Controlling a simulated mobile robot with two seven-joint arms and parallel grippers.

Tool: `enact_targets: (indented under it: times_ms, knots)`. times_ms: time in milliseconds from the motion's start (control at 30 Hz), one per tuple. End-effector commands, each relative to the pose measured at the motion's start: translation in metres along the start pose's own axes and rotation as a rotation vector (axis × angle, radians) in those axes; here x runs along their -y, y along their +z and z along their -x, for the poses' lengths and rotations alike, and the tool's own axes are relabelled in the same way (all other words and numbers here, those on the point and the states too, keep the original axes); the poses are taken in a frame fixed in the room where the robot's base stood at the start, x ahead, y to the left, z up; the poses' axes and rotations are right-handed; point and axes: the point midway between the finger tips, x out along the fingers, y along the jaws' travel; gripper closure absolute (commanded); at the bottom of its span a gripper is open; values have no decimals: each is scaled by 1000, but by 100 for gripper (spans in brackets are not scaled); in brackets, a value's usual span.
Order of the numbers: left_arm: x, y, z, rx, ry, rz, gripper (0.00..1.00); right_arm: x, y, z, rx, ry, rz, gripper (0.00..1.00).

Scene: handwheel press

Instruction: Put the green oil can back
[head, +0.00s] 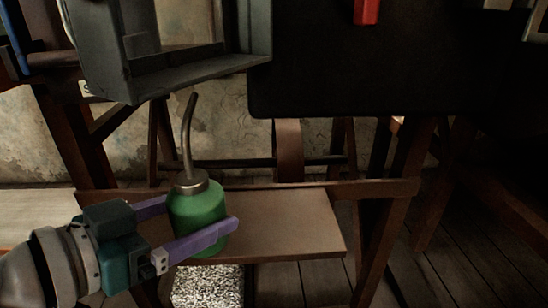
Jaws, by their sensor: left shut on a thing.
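The green oil can (198,212) has a grey metal collar and a long thin spout that rises and bends at its top. It stands upright in the left half of the head view. My left gripper (203,221) comes in from the lower left, its purple fingers on either side of the can's body, shut on it. The can shows in front of a brown wooden shelf (290,225); I cannot tell whether its base touches the shelf. My right gripper is not in view.
A grey metal frame (190,75) hangs over the can, close to the spout's top. A dark panel (350,75) with a red part (366,11) is at the upper right. Wooden legs (395,205) flank the shelf. The shelf's right part is bare.

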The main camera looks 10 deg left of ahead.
Motion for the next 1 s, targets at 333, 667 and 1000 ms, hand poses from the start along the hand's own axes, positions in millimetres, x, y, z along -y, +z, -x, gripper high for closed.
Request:
enact_targets:
  times_ms: [333, 667, 1000]
  knots:
    - [1, -13, -42, -7, -2, 2, 84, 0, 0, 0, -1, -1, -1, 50]
    - [0, -3, -64, -2, -1, -1, 84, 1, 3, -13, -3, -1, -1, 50]
    - [0, 1, -64, 2, 0, 0, 14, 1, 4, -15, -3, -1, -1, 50]
